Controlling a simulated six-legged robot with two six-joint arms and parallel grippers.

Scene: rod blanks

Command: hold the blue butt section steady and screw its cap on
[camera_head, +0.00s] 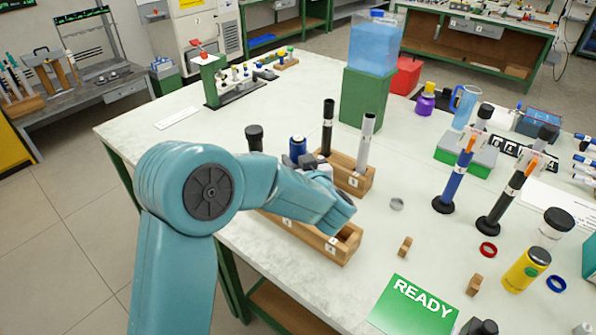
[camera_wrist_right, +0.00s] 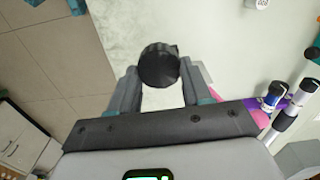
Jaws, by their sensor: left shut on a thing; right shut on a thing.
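The blue butt section (camera_head: 297,145) stands upright in the head view, its blue top showing above my left gripper (camera_head: 299,161). My left gripper is shut on it; my own teal arm hides most of its lower part and the finger contact. My right gripper (camera_wrist_right: 160,84) shows in the right wrist view, shut on a round black piece (camera_wrist_right: 158,64) that looks like the cap, seen end-on between the two fingers. I do not see the right gripper in the head view. Whether the cap touches the section cannot be told.
A front wooden rack (camera_head: 342,246) and a back wooden rack (camera_head: 357,183) hold sections. Another black-topped piece (camera_head: 254,136) stands left of the blue one. A grey ring (camera_head: 397,204), a red ring (camera_head: 488,250) and a green READY card (camera_head: 414,306) lie on the table. Finished rods (camera_head: 455,183) stand right.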

